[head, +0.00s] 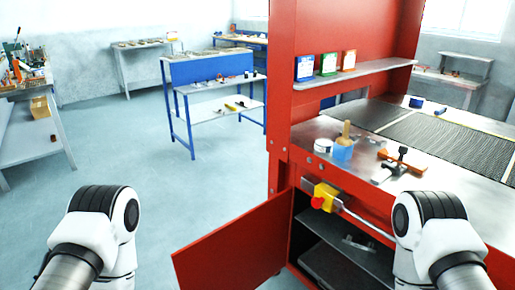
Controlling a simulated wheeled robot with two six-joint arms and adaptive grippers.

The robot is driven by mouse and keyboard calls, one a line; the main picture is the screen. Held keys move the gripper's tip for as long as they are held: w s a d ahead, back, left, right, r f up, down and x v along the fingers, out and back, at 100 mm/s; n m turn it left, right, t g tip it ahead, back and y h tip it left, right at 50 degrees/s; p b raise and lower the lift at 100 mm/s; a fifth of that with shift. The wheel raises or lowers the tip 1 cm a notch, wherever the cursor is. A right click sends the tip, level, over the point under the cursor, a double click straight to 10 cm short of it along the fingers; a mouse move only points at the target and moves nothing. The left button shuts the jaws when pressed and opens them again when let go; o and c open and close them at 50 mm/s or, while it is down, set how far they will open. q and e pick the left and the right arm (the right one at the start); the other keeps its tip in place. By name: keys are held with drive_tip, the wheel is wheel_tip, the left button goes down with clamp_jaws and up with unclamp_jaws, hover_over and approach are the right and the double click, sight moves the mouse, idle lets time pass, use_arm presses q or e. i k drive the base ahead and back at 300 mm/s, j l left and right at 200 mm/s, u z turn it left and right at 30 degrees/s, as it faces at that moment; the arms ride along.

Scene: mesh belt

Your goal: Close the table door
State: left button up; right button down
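The red table door (236,247) stands open, swung out to the left from the red cabinet under the work table (312,158). The cabinet opening (340,240) shows dark shelves inside with a small item on one. Only links of my two white arms show, at the lower left and lower right. Both grippers are out of view. My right arm covers part of the table's front and the right side of the opening. The door's lower edge is cut off by the frame.
A yellow box with a red button (324,197) and a metal bar stick out from the table front. On top are a blue container (343,150), an orange tool (402,159) and a mesh belt (440,137). Floor left of the door is clear.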

sight(244, 253)
drive_tip(key=k+z, duration=0.15)
drive_tip(key=k, duration=0.5)
drive_tip(key=k+l+z, duration=0.15)
drive_tip(key=k, duration=0.45)
drive_tip(key=i+j+z, duration=0.15)
drive_tip(key=z, duration=0.3)
drive_tip(key=i+j+z, duration=0.1)
drive_tip(key=j+z, duration=0.4)
drive_tip(key=i+j+z, duration=0.1)
drive_tip(key=z, duration=0.35)
drive_tip(key=j+z, duration=0.45)
drive_tip(key=k+j, duration=0.1)
drive_tip(key=j, duration=1.65)
drive_tip(key=k+j, duration=0.15)
drive_tip(key=j, duration=1.55)
drive_tip(key=k+j, duration=0.15)
drive_tip(key=j, duration=0.75)
